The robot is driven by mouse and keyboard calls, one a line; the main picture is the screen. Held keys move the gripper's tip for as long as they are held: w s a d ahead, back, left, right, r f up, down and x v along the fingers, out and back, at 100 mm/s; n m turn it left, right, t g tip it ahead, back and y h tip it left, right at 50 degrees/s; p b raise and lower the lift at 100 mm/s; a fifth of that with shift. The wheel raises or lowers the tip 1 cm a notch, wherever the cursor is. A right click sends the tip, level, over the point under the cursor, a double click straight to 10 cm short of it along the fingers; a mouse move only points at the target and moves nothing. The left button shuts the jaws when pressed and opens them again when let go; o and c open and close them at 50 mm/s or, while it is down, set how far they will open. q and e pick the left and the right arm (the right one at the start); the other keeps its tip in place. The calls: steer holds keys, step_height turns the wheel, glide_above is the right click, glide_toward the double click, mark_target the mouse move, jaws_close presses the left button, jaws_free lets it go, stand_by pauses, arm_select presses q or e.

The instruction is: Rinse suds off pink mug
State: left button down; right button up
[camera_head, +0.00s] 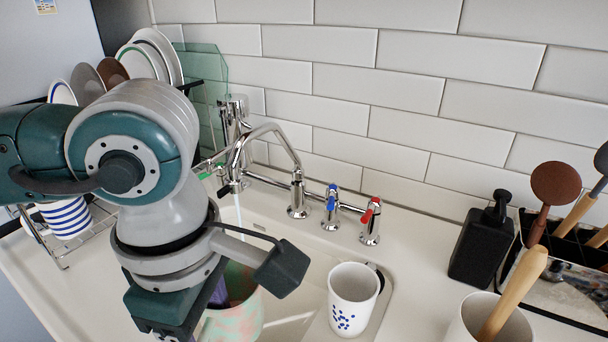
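A mug with pink and pale green patches (240,310) is at the bottom of the head view, in the sink area and partly hidden behind my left wrist. My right gripper is not in view.
A white mug with blue dots (352,300) stands at the sink's right side. Blue (332,205) and red (370,220) tap handles are behind it. A black soap dispenser (482,245) and utensil holders are at right. A dish rack (60,255) with plates is at left.

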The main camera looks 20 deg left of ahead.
arm_select(q)
steer(key=shift+w+a+f+b, duration=0.2)
steer(key=shift+w+f+b, duration=0.1)
steer(key=shift+w+b, duration=0.15)
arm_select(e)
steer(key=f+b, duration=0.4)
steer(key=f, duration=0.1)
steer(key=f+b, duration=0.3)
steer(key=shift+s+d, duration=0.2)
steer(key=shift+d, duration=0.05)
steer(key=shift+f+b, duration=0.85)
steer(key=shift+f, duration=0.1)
arm_select(q)
steer(key=w+a+f, duration=0.2)
steer(key=w+a, duration=0.5)
steer(key=w, duration=0.3)
steer(key=shift+a, duration=0.2)
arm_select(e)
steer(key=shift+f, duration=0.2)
arm_select(q)
steer(key=shift+f, duration=0.1)
steer(key=shift+w+d, duration=0.1)
steer(key=shift+w, duration=0.05)
arm_select(e)
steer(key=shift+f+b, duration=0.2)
steer(key=shift+b, duration=0.25)
arm_select(q)
steer(key=shift+w+d, duration=0.25)
steer(key=shift+d, duration=0.15)
steer(key=shift+a, duration=0.1)
